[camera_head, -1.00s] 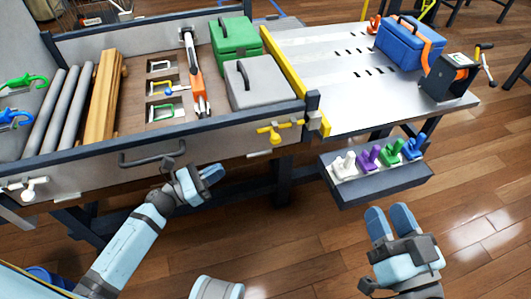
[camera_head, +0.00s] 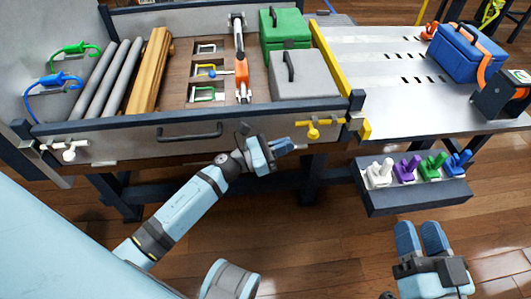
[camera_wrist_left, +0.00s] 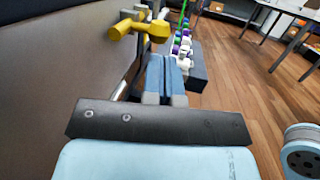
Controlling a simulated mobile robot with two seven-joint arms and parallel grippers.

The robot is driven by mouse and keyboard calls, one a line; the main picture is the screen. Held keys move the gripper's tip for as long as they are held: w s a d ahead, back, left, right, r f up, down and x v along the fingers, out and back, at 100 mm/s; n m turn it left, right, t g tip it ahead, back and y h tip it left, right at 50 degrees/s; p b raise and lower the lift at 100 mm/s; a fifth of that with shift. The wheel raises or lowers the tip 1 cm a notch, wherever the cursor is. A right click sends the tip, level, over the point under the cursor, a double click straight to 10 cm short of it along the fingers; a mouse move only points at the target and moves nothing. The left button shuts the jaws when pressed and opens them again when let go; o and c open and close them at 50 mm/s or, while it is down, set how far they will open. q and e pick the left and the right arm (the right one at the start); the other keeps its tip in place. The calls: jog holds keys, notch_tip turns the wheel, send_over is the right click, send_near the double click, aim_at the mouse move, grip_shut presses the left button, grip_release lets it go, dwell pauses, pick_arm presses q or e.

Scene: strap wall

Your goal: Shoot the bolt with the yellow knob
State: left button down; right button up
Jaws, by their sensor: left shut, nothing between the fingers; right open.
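The yellow-knobbed bolt (camera_head: 314,130) is mounted on the front face of the tray's side wall, near its right corner. It also shows in the left wrist view (camera_wrist_left: 140,27), up and left of the fingers. My left gripper (camera_head: 291,146) is shut and empty, just left of and slightly below the yellow knob, apart from it in the head view. Its blue fingers (camera_wrist_left: 165,78) are together in the left wrist view. My right gripper (camera_head: 422,236) is open and empty, low at the right, below the rack of coloured knobs.
A second bolt with a white knob (camera_head: 69,154) sits at the wall's left end. A dark handle (camera_head: 190,136) is on the same wall. A dark box (camera_head: 417,195) with several coloured pegs stands right of the bolt. Open floor lies in front.

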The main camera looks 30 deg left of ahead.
aim_at(315, 138)
pick_arm(q)
jog(key=shift+x, duration=2.1)
pick_arm(e)
jog(key=shift+f, duration=0.55)
pick_arm(q)
jog(key=shift+d, duration=0.1)
jog(key=x, duration=0.1)
jog(key=b+x, duration=0.1)
jog(key=x, duration=0.2)
jog(key=shift+s+d+f, duration=0.1)
jog(key=shift+d+f, duration=0.25)
jog(key=shift+d, duration=0.05)
jog(key=shift+r, duration=0.1)
pick_arm(e)
jog(key=shift+a+f+g, duration=0.2)
jog(key=shift+f+g, duration=0.3)
pick_arm(q)
jog(key=shift+a, duration=0.1)
pick_arm(e)
jog(key=shift+s+f, duration=0.1)
